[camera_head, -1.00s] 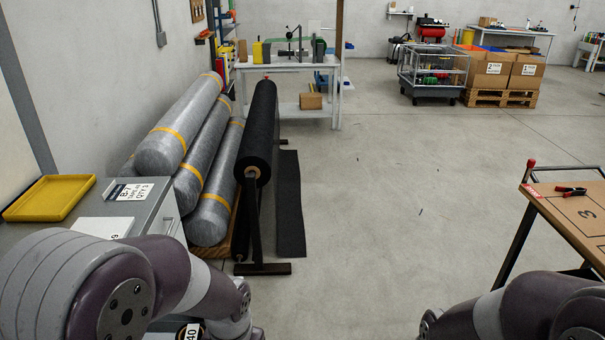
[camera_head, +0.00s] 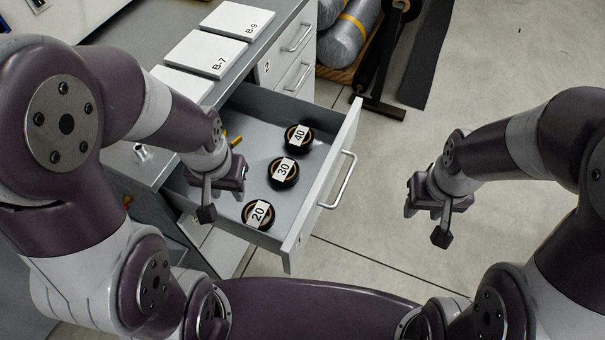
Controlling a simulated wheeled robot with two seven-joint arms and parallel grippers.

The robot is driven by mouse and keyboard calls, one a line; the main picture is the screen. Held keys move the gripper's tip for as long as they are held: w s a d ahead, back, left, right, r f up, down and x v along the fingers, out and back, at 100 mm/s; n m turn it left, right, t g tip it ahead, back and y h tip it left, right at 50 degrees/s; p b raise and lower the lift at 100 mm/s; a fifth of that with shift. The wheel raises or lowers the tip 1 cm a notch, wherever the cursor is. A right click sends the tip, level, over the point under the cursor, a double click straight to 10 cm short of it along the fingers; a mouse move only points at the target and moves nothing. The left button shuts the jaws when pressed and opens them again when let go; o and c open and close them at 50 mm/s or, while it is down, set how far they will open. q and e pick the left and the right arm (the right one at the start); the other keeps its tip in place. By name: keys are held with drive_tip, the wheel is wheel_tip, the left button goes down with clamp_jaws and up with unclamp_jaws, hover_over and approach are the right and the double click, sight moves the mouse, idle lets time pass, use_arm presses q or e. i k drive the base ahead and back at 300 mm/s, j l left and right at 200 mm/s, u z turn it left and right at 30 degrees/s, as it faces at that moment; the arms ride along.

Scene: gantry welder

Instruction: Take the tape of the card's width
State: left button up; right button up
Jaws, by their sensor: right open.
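Three black tape rolls lie in the open grey drawer: one labelled 40 (camera_head: 299,137) toward the back, one labelled 30 (camera_head: 283,171) in the middle, and one labelled 20 (camera_head: 258,213) at the near end. My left gripper (camera_head: 222,205) hangs over the left part of the drawer (camera_head: 318,196), left of the rolls. It looks open and empty. My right gripper (camera_head: 425,223) is open and empty above bare floor, right of the drawer. The task's card cannot be made out in the current view.
White panels marked B-7 (camera_head: 205,54) and B-9 (camera_head: 237,20) lie on the grey cabinet top. The drawer's front and handle (camera_head: 342,181) jut out over the floor. Wrapped rolls (camera_head: 347,32) and a dark stand (camera_head: 379,105) are behind. Floor to the right is free.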

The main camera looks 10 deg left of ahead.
sight(294, 135)
drive_tip(key=i+l+u, duration=0.15)
drive_tip(key=u, duration=0.35)
drive_tip(key=i+l+u, duration=0.15)
drive_tip(key=u, duration=0.35)
drive_tip(key=i+l+u, duration=0.1)
drive_tip(key=l, duration=0.35)
drive_tip(key=i+l, duration=0.2)
drive_tip(key=l, duration=0.25)
drive_tip(key=i+l+u, duration=0.15)
drive_tip(key=l, duration=0.35)
drive_tip(key=l+u, duration=0.1)
drive_tip(key=l, duration=0.35)
drive_tip(key=i+l, duration=0.15)
drive_tip(key=l, duration=0.35)
drive_tip(key=j+u, duration=0.1)
drive_tip(key=u, duration=0.3)
drive_tip(key=j+u, duration=0.1)
drive_tip(key=u, duration=0.3)
drive_tip(key=j+u, duration=0.1)
drive_tip(key=u, duration=0.65)
